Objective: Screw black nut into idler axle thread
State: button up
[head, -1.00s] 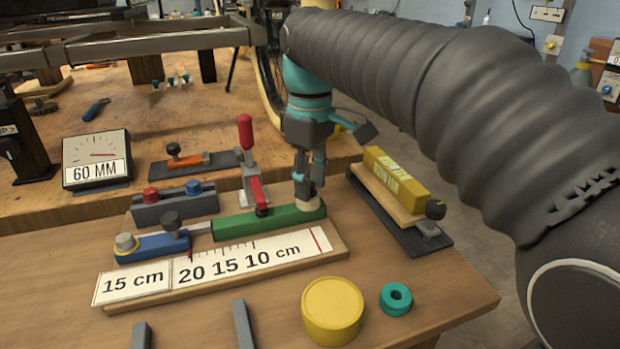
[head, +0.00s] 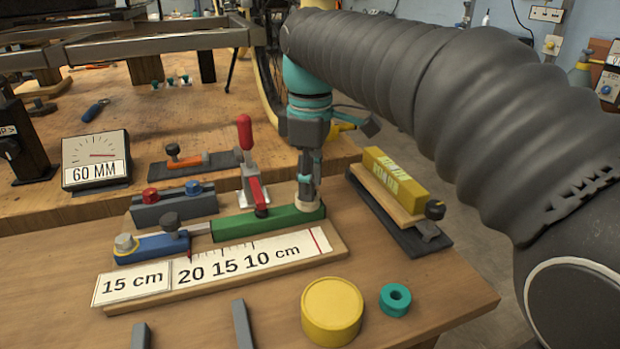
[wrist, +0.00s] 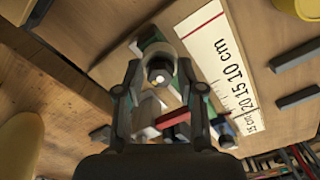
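My gripper (head: 309,195) points straight down at the right end of the green block (head: 268,222). Its fingertips are at a pale round piece (head: 308,204) on that end. Dark knobs show on the blue block (head: 150,248) and at the front of the yellow-topped fixture (head: 435,209); neither is clearly the nut.
A red-handled clamp (head: 245,145) stands close behind the green block. The scale board (head: 335,250) lies in front. The yellow-topped fixture's black base (head: 400,236) is to the right. A yellow round tin (head: 332,312) and a teal ring (head: 395,312) lie at the front.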

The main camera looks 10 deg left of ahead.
jog(key=shift+n, duration=0.9)
jog(key=shift+n, duration=0.8)
jog(key=shift+w+n, duration=0.1)
jog(key=shift+n, duration=0.8)
jog(key=shift+n, duration=0.9)
